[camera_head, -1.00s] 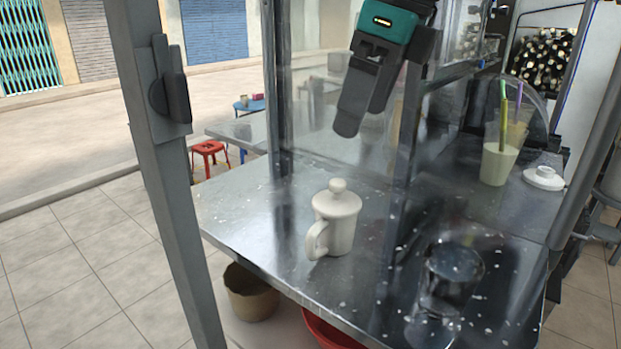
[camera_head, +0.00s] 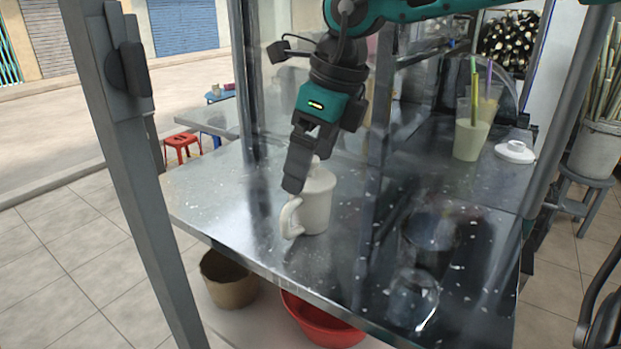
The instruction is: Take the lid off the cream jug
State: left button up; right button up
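The cream jug (camera_head: 317,211) stands upright on the metal counter (camera_head: 215,205), with its handle (camera_head: 288,220) toward the left. Its lid (camera_head: 321,180) is on top, and the knob (camera_head: 316,163) is partly hidden behind my gripper. My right gripper (camera_head: 293,185) comes down from an arm at the upper right. Its fingertips are just left of the lid in the picture, above the handle. I see the fingers from the side, so the gap between them does not show, and I cannot tell whether they touch the jug. My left gripper is not in view.
A clear glass (camera_head: 412,300) stands near the counter's front right. A drink cup with straws (camera_head: 470,140) and a white lidded item (camera_head: 515,151) are at the back right. A grey post (camera_head: 135,190) rises at the left. Clear panels and uprights stand behind the jug.

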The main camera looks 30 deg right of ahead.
jog(key=shift+w+f, duration=0.1)
jog(key=shift+f, duration=0.25)
jog(key=shift+c, duration=0.3)
jog(key=c, duration=1)
jog(key=shift+o, duration=0.2)
jog(key=shift+r, duration=0.15)
